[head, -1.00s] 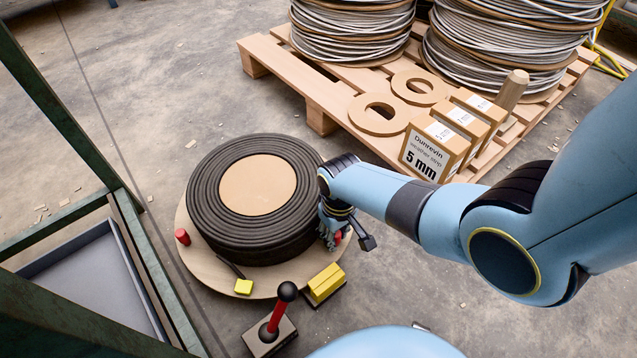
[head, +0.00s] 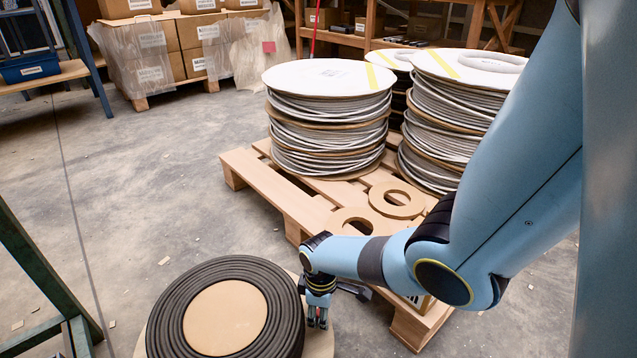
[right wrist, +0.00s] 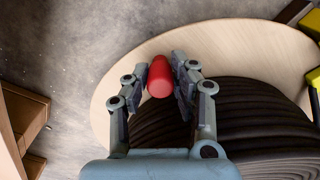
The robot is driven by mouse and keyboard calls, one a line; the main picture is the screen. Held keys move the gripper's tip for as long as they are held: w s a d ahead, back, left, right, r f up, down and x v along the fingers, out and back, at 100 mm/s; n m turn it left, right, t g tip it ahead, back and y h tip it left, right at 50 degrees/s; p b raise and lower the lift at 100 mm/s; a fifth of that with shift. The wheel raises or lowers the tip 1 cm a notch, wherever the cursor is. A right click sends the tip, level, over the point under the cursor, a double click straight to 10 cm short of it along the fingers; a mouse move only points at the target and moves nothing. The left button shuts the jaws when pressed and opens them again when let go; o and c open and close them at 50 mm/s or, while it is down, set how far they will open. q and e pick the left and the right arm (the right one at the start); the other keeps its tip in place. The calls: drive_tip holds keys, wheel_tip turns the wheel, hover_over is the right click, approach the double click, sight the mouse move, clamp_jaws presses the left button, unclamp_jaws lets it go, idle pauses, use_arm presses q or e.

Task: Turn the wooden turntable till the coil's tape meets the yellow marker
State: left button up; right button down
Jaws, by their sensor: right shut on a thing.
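The wooden turntable (head: 321,345) is at the bottom of the head view, cut off by the frame edge. The black coil (head: 170,305) with a tan round centre lies on it. My right gripper (head: 318,322) is at the turntable's right rim. In the right wrist view its fingers (right wrist: 163,78) are shut on a red peg (right wrist: 160,77) that stands on the turntable's pale rim (right wrist: 240,40). The coil's yellow-ended tape (right wrist: 314,77) shows at the right edge there, and the yellow marker (right wrist: 311,20) sits just outside the rim, apart from it. Both are cut off. My left gripper is out of view.
A pallet (head: 285,205) with stacked cable reels (head: 328,125) and flat wooden rings (head: 396,198) stands behind my right arm. A green metal frame (head: 40,265) is at the left. Open concrete floor (head: 150,190) lies between.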

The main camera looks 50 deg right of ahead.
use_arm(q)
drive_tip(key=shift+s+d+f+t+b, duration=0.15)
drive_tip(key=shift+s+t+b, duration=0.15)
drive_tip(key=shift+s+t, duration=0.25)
use_arm(e)
drive_tip(key=shift+w+d+n, duration=0.6)
drive_tip(key=shift+w, duration=0.3)
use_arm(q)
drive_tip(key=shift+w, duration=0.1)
use_arm(e)
drive_tip(key=c, duration=1.1)
unclamp_jaws()
wheel_tip(320, 180, up, 12)
